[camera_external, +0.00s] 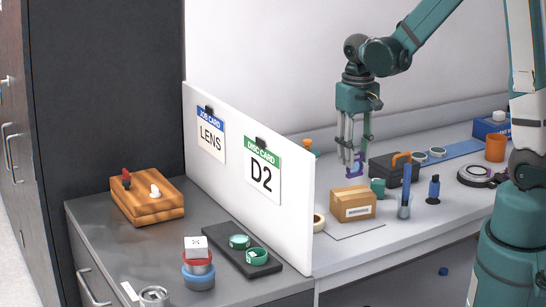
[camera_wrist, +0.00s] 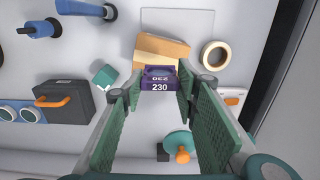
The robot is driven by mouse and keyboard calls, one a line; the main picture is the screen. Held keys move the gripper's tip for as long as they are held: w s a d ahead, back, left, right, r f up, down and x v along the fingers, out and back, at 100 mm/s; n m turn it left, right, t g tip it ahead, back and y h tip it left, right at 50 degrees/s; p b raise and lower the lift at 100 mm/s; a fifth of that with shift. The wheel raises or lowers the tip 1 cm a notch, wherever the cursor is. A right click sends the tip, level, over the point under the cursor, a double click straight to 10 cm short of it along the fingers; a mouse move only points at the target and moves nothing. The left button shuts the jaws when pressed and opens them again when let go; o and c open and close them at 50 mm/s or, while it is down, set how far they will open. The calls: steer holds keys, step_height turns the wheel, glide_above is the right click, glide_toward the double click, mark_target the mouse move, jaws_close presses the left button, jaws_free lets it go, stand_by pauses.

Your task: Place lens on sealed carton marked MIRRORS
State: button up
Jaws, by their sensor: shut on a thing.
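My gripper (camera_external: 354,150) is shut on a small purple piece (camera_external: 357,164), which I take to be the lens in its mount. A brown cardboard carton (camera_external: 353,205) stands closed on the light bench, with a white label whose text is too small to read. The purple piece is in the air above and apart from the carton in the external view. In the wrist view the carton (camera_wrist: 160,45) shows just beyond the piece, partly hidden by it.
A white partition (camera_external: 298,225) with LENS and D2 cards stands left of the carton.

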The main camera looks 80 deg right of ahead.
mark_target(355, 173)
steer(key=shift+f, duration=0.2)
steer(key=shift+f, duration=0.1)
steer(key=shift+f, duration=2)
steer(key=shift+f+b, duration=0.2)
steer(key=shift+b, duration=0.15)
steer(key=o, duration=0.9)
steer(key=shift+r, duration=0.25)
steer(key=shift+r+p, duration=0.6)
steer(key=shift+r, duration=5.4)
